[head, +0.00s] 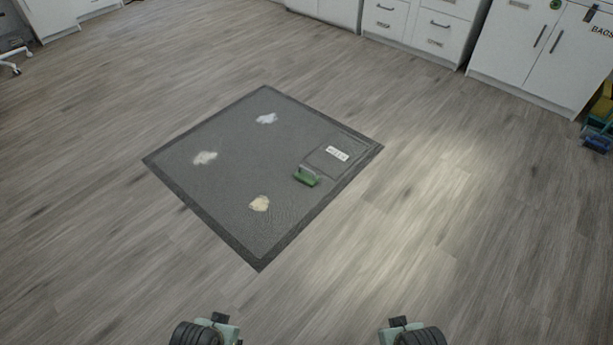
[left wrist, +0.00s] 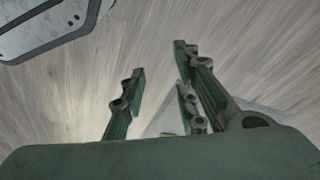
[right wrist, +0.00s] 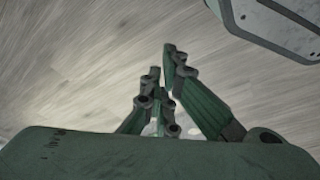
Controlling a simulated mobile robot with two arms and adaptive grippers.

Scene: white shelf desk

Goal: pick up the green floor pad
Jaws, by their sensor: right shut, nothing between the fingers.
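The green floor pad (head: 306,178) is a small green block with a pale upper part. It lies on the dark grey mat (head: 225,232), right of the mat's middle, beside a square marked area with a white label (head: 337,154). My left gripper (left wrist: 160,62) is open and empty in the left wrist view, with bare floor beyond its fingers. My right gripper (right wrist: 160,62) has its fingers close together in the right wrist view, with nothing between them. Both are well apart from the pad. The pad shows in neither wrist view.
The mat bears two whitish patches (head: 205,158) (head: 266,118) and a cream patch (head: 259,204). White cabinets (head: 530,50) line the back. A blue and yellow object (head: 599,135) stands at the right edge. The wooden floor around the mat is clear.

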